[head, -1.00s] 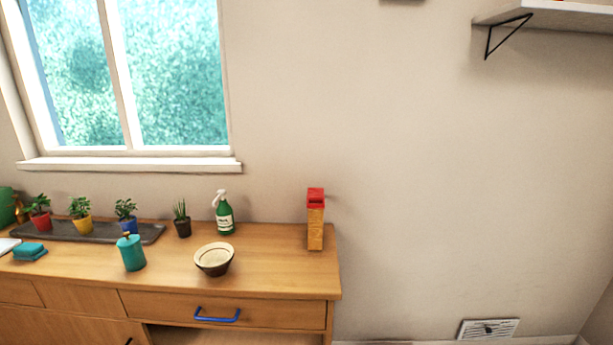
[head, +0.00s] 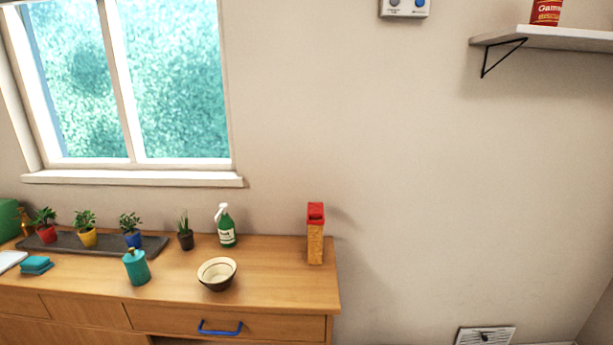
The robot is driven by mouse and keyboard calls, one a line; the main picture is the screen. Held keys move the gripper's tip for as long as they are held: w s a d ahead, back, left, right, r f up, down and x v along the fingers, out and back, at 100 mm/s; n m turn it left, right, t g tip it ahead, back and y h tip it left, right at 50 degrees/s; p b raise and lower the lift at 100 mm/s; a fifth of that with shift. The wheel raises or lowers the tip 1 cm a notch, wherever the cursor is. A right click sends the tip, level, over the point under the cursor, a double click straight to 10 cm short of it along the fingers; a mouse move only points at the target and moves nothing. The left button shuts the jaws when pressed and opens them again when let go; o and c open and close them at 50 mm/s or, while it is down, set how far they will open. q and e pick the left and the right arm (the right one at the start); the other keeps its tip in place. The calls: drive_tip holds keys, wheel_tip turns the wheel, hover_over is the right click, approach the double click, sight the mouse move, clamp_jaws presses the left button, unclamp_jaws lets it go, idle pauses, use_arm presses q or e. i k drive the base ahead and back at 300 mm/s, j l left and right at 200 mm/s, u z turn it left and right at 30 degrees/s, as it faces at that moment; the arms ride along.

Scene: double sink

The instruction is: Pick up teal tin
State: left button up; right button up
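The teal tin (head: 137,268) stands upright on the wooden counter, with a small brownish knob on its lid. It is left of a cream and brown bowl (head: 217,274) and in front of the potted plants. Nothing touches it that I can see. Neither of my grippers shows in the head view.
Several small potted plants stand on a dark tray (head: 152,245) behind the tin. A green spray bottle (head: 226,226) and a red-topped box (head: 315,234) stand at the back. Teal sponges (head: 36,265) lie to the left. A blue drawer handle (head: 220,328) sticks out in front.

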sight(139, 273)
drive_tip(key=u, duration=1.8)
